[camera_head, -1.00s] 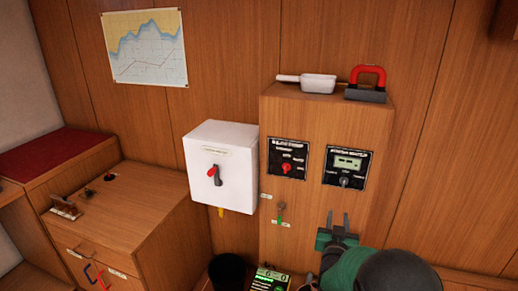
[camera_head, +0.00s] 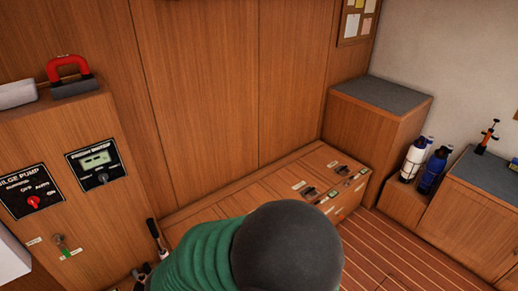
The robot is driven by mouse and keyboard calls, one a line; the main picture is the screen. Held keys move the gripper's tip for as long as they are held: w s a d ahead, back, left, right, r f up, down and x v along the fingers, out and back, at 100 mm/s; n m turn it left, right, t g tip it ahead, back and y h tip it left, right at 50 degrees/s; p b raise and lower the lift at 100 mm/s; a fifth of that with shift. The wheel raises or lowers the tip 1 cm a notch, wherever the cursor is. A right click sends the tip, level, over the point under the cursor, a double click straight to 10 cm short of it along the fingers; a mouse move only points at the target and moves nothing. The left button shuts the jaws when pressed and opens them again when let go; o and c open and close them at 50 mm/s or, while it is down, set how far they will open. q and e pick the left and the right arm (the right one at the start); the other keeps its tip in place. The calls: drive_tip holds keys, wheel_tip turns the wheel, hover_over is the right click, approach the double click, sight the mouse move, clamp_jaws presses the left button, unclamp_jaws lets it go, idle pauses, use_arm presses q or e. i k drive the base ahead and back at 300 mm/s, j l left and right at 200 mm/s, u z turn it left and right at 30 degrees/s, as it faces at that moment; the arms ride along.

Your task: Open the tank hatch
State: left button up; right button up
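A low wooden bench (camera_head: 243,189) runs along the wall in the middle of the head view. Its right part has small dark handles or latches (camera_head: 309,191) and pale labels on top and front. I cannot tell which lid or panel is the tank hatch, as the labels are too small to read. My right gripper (camera_head: 151,250) is at the lower left, near the front of the wooden cabinet, apart from those handles. It is mostly hidden by my green arm, and its opening is unclear. My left gripper is out of view.
The wooden cabinet (camera_head: 92,210) at left carries a bilge pump panel (camera_head: 33,194), a display panel (camera_head: 96,163) and a red-handled object (camera_head: 70,74). A grey-topped cabinet (camera_head: 381,110), white bottle (camera_head: 414,160) and blue bottle (camera_head: 433,170) stand right. Striped floor (camera_head: 392,252) there is clear.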

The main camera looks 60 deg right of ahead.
sight(335, 167)
drive_tip(key=z, duration=2.75)
drive_tip(key=i+l+u, duration=0.1)
drive_tip(key=u, duration=0.35)
drive_tip(key=i+l+u, duration=0.15)
drive_tip(key=u, duration=0.35)
drive_tip(key=i+l+u, duration=0.1)
drive_tip(key=l, duration=0.25)
drive_tip(key=i+l+u, duration=0.15)
drive_tip(key=i+l, duration=0.15)
drive_tip(key=i+l+u, duration=0.1)
drive_tip(key=l, duration=0.4)
drive_tip(key=i+l+u, duration=0.15)
drive_tip(key=l, duration=0.3)
drive_tip(key=i+l+u, duration=0.1)
drive_tip(key=l, duration=0.3)
drive_tip(key=i+l+u, duration=0.15)
drive_tip(key=l, duration=0.3)
drive_tip(key=i+l, duration=0.1)
drive_tip(key=l, duration=0.3)
drive_tip(key=i+l, duration=0.1)
drive_tip(key=l, duration=0.3)
drive_tip(key=i+l, duration=0.1)
drive_tip(key=l, duration=0.35)
drive_tip(key=i+l, duration=0.1)
drive_tip(key=l, duration=0.3)
